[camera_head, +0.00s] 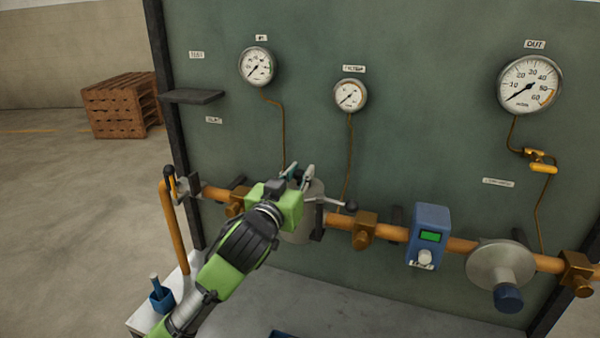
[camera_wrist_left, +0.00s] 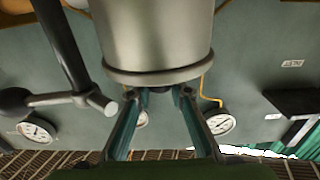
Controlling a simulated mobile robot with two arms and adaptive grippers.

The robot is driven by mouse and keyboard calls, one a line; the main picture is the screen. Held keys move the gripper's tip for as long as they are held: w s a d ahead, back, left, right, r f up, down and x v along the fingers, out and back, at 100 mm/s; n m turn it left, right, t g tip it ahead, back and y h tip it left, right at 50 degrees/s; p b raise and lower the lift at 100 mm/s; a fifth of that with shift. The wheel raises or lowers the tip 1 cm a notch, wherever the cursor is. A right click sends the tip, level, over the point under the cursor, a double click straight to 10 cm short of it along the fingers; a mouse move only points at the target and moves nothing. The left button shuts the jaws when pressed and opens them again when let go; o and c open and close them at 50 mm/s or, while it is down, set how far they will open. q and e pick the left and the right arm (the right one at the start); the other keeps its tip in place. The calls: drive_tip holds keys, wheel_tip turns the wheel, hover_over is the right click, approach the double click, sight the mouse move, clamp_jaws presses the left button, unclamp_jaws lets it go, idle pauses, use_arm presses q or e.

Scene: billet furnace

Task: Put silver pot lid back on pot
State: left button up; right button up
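The silver pot (camera_head: 303,228) is a grey metal cylinder on the copper pipe, partly hidden by my left arm. In the left wrist view the cylinder (camera_wrist_left: 153,35) fills the upper middle. The silver lid (camera_wrist_left: 157,76) shows there as a wider rimmed band at its end, against the cylinder. A small dark knob (camera_wrist_left: 160,91) sticks out from the lid. My left gripper (camera_head: 299,174) is at the top of the pot. Its fingertips (camera_wrist_left: 157,93) stand on both sides of the knob; whether they press on it is unclear. My right gripper is not in view.
A lever with a black ball end (camera_head: 350,206) stands beside the pot on its right. A blue box with a green display (camera_head: 430,236) sits further right on the copper pipe (camera_head: 395,233). A green panel with gauges (camera_head: 349,96) rises behind. A small dark shelf (camera_head: 191,96) juts out left.

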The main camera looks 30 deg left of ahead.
use_arm(q)
drive_tip(key=o, duration=0.4)
drive_tip(key=shift+o, duration=0.2)
drive_tip(key=shift+s, duration=0.1)
drive_tip(key=shift+r, duration=0.1)
drive_tip(key=shift+r+p, duration=0.35)
drive_tip(key=shift+r, duration=0.05)
drive_tip(key=shift+s+d+f, duration=0.1)
drive_tip(key=shift+s, duration=0.1)
drive_tip(key=p+v, duration=0.6)
drive_tip(key=v, duration=0.5)
drive_tip(key=shift+s, duration=0.25)
